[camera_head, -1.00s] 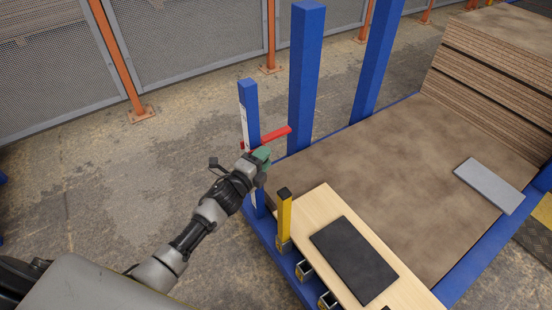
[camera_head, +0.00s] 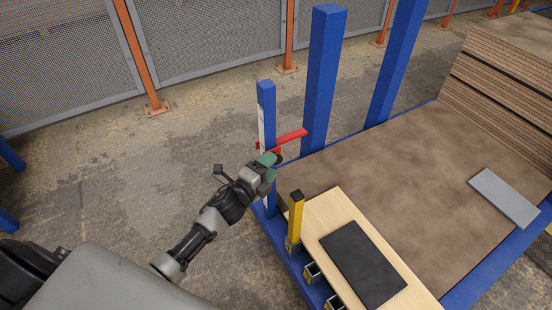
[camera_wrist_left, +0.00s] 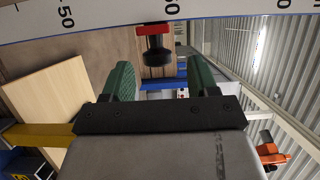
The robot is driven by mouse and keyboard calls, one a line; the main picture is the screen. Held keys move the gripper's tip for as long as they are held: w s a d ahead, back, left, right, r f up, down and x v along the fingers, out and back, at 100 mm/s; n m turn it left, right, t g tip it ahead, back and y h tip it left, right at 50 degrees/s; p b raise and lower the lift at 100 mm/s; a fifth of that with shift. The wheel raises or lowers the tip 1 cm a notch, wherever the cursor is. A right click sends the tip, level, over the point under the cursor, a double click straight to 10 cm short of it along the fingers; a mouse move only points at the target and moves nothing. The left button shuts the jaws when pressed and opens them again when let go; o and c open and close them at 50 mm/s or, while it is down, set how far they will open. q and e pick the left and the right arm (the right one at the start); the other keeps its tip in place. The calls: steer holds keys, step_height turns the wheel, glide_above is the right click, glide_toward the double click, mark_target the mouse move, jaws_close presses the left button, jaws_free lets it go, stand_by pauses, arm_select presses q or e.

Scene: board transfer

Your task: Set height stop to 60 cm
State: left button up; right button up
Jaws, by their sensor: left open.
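The height stop is a red piece (camera_head: 285,139) with an arm jutting right from a thin blue post (camera_head: 266,100). In the left wrist view the red stop (camera_wrist_left: 153,29) carries a black knob (camera_wrist_left: 156,50). It sits at the white scale (camera_wrist_left: 115,27), between the 50 and 60 labels and close to the 60. My left gripper (camera_head: 272,160) is at the post just below the red arm. In the wrist view its green fingers (camera_wrist_left: 161,78) are open, with the knob's near end between their tips, apart from both. My right gripper is not in view.
A blue-framed platform holds a brown board (camera_head: 380,165), a board stack (camera_head: 505,90), a grey plate (camera_head: 503,197) and a pale board (camera_head: 330,215) with a black panel (camera_head: 362,262). A yellow post (camera_head: 295,220) stands close by my gripper. Thick blue posts (camera_head: 323,80) rise behind.

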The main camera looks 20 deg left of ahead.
arm_select(q)
steer(key=v, duration=0.7)
steer(key=shift+p, duration=0.35)
